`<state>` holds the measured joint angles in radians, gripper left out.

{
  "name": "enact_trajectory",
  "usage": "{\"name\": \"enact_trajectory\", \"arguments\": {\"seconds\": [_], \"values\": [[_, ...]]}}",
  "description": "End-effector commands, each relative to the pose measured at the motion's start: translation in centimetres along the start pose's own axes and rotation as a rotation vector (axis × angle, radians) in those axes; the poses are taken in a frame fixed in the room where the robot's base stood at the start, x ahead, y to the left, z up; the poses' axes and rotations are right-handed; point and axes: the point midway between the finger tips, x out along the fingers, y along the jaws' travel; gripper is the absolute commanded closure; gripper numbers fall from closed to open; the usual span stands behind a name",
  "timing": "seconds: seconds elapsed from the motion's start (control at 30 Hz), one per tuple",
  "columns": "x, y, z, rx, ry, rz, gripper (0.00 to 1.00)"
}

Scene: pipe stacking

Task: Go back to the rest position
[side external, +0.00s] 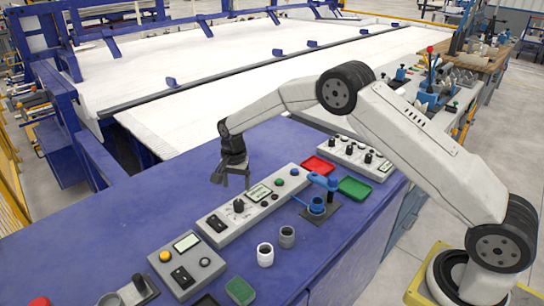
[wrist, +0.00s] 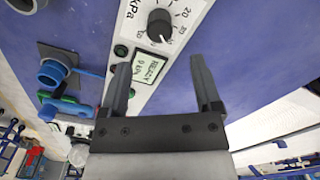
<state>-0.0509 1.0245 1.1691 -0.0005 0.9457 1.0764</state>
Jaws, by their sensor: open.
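My gripper (side external: 232,182) hangs above the blue bench top, by the control panel with a dial and a small screen. Its two fingers are apart, with nothing between them; the wrist view shows both fingers spread (wrist: 160,64) in front of the panel. A white pipe piece (side external: 265,255) and a grey pipe piece (side external: 287,237) stand upright on the bench, to the right of and nearer than my gripper, apart from it. A blue holder (side external: 317,205) stands on a dark plate farther right. A blue ring (wrist: 52,72) shows at left in the wrist view.
The long control panel (side external: 255,204) lies below and right of my gripper. A red tray (side external: 318,165) and a green tray (side external: 355,188) sit to the right. A smaller panel (side external: 187,264) lies at the front. The bench (side external: 110,225) is clear at left.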

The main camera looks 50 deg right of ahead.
Motion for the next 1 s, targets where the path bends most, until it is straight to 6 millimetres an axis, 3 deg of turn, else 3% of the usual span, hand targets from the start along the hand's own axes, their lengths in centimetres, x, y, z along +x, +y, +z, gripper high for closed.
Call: {"name": "enact_trajectory", "arguments": {"seconds": [0.57,0.77,1.0], "values": [[-1.1,1.0,0.3,-0.055,0.006,-0.011,0.19],[-3.1,3.2,1.2,-0.168,0.021,-0.032,0.19],[-5.6,7.2,2.8,-0.343,0.049,-0.061,0.19]]}}
